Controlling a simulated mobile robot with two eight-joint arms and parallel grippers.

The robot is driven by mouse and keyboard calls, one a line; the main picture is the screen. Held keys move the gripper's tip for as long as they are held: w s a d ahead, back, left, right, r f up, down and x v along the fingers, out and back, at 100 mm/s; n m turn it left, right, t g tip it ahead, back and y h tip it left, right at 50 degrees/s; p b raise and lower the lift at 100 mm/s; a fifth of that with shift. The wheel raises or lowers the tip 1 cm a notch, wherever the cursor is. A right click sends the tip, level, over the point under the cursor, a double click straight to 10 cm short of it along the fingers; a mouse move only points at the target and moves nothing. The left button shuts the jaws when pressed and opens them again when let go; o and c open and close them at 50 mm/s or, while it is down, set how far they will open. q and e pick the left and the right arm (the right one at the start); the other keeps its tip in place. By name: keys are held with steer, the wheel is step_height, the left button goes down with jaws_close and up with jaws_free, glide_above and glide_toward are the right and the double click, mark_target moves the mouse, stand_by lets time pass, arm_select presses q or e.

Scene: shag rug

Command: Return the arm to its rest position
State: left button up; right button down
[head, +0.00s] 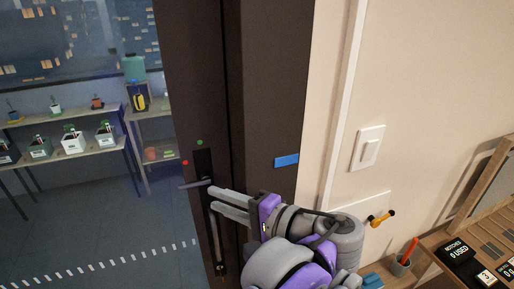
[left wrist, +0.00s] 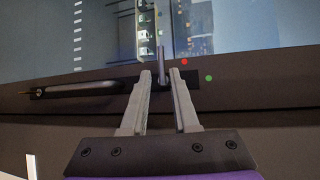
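My left gripper (head: 214,200), purple and grey, is in front of a dark door (head: 262,75), its fingers pointing left at the door handle (head: 194,184). The handle is a short lever on a tall black plate (head: 204,163). In the left wrist view the two fingers (left wrist: 160,78) are apart. The lever (left wrist: 162,50) shows at and beyond the fingertips, roughly between them; I cannot tell whether they touch it. The gripper holds nothing that I can make out. My right gripper is in neither view.
A light wall with a white switch (head: 368,147) stands right of the door. A wooden desk (head: 436,238) with black boxes and an orange pen in a cup is at lower right. Beyond the door at left are shelves (head: 60,137) with plants and bins, and open floor.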

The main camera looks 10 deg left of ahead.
arm_select(q)
steer(key=s+a+f+n+g+h, duration=0.1)
steer(key=s+a+f+h, duration=0.25)
steer(key=f, duration=0.65)
steer(key=s+a+f+g+h, duration=0.2)
steer(key=s+a+f+h, duration=0.15)
steer(key=f, duration=0.65)
steer(key=s+d+f+n+t+h, duration=0.1)
steer(key=s+d+f+n+h, duration=0.1)
steer(key=f+h, duration=0.2)
steer(key=s+d+f+n+t+h, duration=0.1)
steer(key=d+f+n+h, duration=0.1)
steer(key=f, duration=0.4)
steer(key=shift+s+f+n+h, duration=0.25)
steer(key=shift+s+n+h, duration=0.15)
steer(key=shift+h, duration=0.5)
